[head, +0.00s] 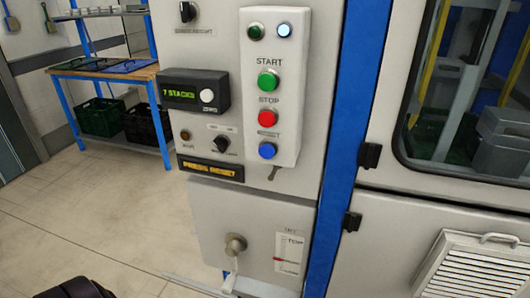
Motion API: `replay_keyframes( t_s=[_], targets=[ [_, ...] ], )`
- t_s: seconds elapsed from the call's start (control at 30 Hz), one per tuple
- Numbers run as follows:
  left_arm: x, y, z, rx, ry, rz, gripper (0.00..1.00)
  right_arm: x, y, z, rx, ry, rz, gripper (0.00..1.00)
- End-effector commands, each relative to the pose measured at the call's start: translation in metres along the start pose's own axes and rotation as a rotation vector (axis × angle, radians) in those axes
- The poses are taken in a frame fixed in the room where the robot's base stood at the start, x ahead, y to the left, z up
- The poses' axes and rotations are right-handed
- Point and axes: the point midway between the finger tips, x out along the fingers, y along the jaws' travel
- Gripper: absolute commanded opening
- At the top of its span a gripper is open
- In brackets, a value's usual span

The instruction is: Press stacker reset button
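The reset button is the blue round button (267,150) at the bottom of the white control box (282,40), under a small label that reads like RESET. Above it are the red stop button (268,118) and the green start button (268,82). An amber display (210,168) reads PRESS RESET, to the lower left of the blue button. A dark part (80,289) at the lower left edge looks like part of my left arm; its fingers cannot be made out. My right gripper is not in view. Nothing touches the buttons.
A counter display (195,91) reads 7 STACKS, with a white button beside it. A crank handle (234,246) sticks out low on the cabinet. A blue post (352,120) and a windowed door stand to the right. The floor (100,215) at left is clear.

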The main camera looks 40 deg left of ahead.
Motion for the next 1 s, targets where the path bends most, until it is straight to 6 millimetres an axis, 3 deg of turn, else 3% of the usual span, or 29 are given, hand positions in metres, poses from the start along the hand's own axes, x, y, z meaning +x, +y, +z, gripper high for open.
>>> replay_keyframes(
  t_s=[0.17, 1.0],
  targets=[
    [0.0000, 0.0001, 0.0000, 0.000, 0.000, 0.000, 0.00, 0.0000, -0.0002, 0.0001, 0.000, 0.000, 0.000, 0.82],
    [0.0000, 0.0001, 0.0001, 0.000, 0.000, 0.000, 0.00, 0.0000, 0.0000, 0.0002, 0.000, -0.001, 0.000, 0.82]
  ],
)
